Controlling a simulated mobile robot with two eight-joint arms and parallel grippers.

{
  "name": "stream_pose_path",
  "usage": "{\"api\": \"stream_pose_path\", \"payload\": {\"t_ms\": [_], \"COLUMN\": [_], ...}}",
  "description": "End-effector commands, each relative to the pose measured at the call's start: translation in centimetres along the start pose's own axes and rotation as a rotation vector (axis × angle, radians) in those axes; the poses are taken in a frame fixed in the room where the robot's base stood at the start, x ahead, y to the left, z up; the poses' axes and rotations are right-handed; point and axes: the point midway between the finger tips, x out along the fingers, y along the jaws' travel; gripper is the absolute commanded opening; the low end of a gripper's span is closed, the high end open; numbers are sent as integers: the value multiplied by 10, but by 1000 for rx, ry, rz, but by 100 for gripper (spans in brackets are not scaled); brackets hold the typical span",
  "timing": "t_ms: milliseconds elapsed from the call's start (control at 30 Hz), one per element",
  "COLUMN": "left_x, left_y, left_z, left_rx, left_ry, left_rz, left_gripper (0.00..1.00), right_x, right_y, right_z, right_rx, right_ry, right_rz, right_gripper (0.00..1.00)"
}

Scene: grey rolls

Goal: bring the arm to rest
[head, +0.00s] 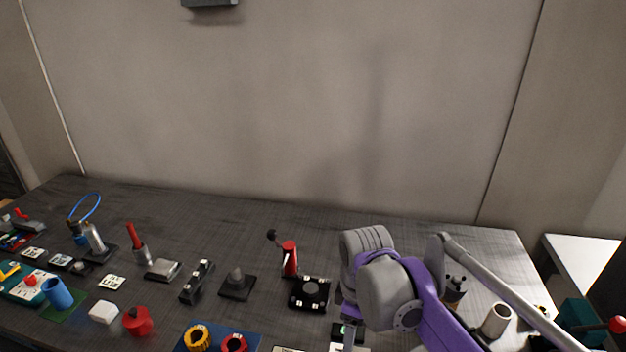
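My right arm (395,290), grey and purple, comes in from the lower right and stands over the right part of the dark table (400,222). Its wrist end points down at the bottom edge of the head view. A slim grey part there may belong to my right gripper; its fingertips are hidden or cut off, so I cannot see whether it is open or holds anything. My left arm and gripper are not in view.
A red lever device (289,259) and a black square fixture (309,295) stand just left of the arm. Several small parts and a blue cup (57,293) fill the left side. The table's back strip is clear.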

Motion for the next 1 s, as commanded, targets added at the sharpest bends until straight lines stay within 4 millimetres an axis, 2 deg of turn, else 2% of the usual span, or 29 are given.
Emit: {"api": "stream_pose_path", "payload": {"t_ms": [133, 233, 400, 500, 700, 1000], "left_x": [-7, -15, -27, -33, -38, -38], "left_y": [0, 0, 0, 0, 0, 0], "left_z": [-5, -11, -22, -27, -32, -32], "left_rx": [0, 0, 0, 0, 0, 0], "left_ry": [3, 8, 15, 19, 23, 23], "left_rz": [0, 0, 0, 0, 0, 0], "left_gripper": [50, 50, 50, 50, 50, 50], "right_x": [-1, 3, 20, 33, 50, 52], "right_y": [-14, -30, -61, -76, -92, -93], "right_z": [22, 47, 87, 104, 122, 123], "right_rx": [150, 340, 683, 848, 1033, 1054], "right_ry": [42, 101, 235, 310, 404, 415], "right_rz": [50, 106, 192, 223, 249, 251], "right_gripper": [68, 68, 68, 68, 68, 68]}}
